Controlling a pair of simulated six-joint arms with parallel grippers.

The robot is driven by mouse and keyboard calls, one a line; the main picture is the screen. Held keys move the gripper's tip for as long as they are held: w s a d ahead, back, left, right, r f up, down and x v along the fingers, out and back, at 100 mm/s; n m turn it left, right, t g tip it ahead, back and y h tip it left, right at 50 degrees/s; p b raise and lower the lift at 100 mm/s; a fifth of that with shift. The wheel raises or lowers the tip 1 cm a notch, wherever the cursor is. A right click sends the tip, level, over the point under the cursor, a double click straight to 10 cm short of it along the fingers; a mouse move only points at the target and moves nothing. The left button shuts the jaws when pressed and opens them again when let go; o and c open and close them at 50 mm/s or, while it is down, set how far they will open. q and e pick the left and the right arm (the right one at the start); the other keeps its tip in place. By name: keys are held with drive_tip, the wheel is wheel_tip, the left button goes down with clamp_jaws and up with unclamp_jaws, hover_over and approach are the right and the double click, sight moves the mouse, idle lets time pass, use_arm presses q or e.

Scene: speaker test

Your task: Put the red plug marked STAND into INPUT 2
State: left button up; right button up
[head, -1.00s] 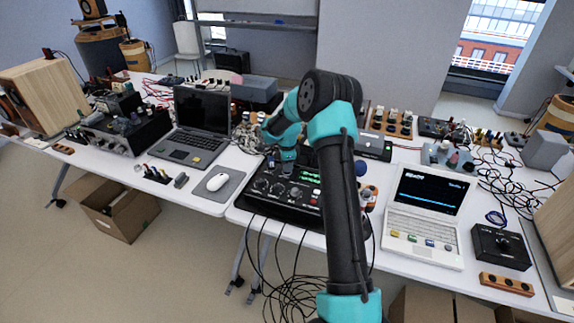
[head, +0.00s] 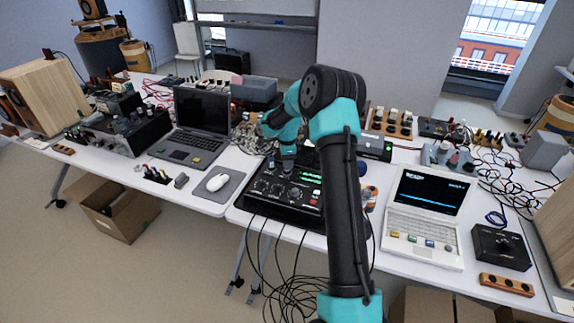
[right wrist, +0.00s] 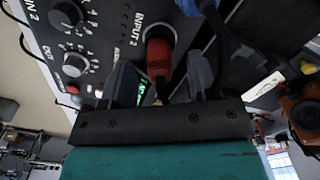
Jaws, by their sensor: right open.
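The black mixer box (head: 262,205) with knobs and a green display lies at the front of the table. In the right wrist view, the red plug (right wrist: 158,60) stands at the socket beside the INPUT 2 label, its dark tail towards my gripper. It looks in the socket, but how deep I cannot tell; no STAND mark is readable. My right gripper (right wrist: 162,88) is open, its dark fingers on either side of the plug's tail, with gaps visible. In the head view the right gripper (head: 287,166) is over the mixer's back part. My left gripper is not in view.
A dark laptop (head: 187,143) and a white mouse (head: 217,182) are left of the mixer. A white laptop (head: 425,220) stands to the right. Black cables (head: 285,285) hang off the front edge.

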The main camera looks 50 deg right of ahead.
wheel_tip(320, 180, up, 15)
drive_tip(key=shift+f, duration=0.15)
idle(0.6)
